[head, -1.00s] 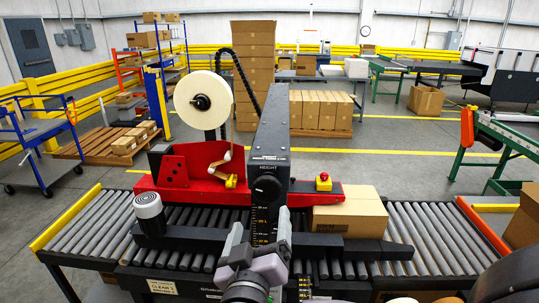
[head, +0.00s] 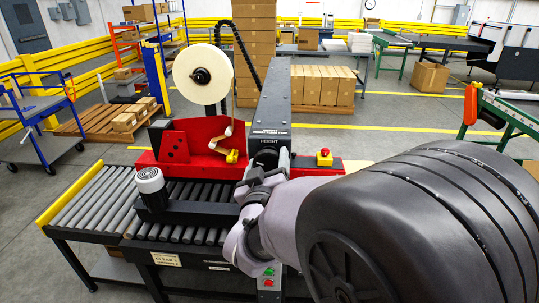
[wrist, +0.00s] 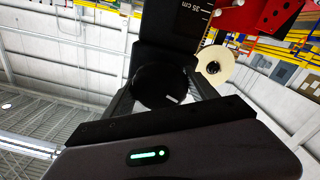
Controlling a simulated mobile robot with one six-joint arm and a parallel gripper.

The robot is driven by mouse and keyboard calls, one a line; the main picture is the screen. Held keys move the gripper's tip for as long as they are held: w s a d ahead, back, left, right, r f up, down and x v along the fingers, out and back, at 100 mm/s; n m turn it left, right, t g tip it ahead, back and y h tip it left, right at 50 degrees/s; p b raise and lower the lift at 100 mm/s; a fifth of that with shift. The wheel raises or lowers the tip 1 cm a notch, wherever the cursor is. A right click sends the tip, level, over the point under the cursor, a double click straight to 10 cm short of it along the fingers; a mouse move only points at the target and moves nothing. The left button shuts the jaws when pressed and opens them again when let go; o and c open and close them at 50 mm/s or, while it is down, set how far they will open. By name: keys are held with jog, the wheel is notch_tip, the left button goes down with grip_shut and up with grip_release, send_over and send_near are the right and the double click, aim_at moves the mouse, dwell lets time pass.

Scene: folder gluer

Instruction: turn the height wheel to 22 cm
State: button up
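The black height wheel (head: 266,159) is on the front of the dark upright post (head: 271,105), just under the HEIGHT label. My gripper (head: 257,182) is right at it in the head view and covers part of it and the scale below. In the wrist view the wheel (wrist: 160,86) sits between the two fingers of my gripper (wrist: 163,95), one on each side. The fingers are spread; firm contact is not visible. A short white mark shows on the wheel. A 35 cm scale mark (wrist: 189,8) shows on the post; the pointer's reading is hidden.
A red plate (head: 200,140) and a cream tape roll (head: 203,74) stand left of the post. A red button on a yellow box (head: 324,157) is at right. My arm hides the right conveyor.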

jog(key=c, duration=0.8)
jog(key=shift+f+m+b, duration=0.1)
jog(key=shift+m+b, duration=0.2)
jog(key=shift+b, duration=0.3)
jog(key=m+b, duration=0.1)
jog(key=b, duration=0.2)
jog(key=shift+f+m, duration=0.2)
jog(key=shift+m, duration=0.2)
jog(key=m+b, duration=0.3)
jog(key=b, duration=0.1)
jog(key=shift+m+b, duration=0.3)
jog(key=shift+b, duration=0.1)
jog(key=m+b, duration=0.4)
jog(key=shift+r, duration=0.1)
jog(key=shift+r+m+b, duration=0.1)
jog(key=shift+m+b, duration=1.35)
jog(key=shift+m, duration=0.45)
jog(key=shift+y, duration=0.3)
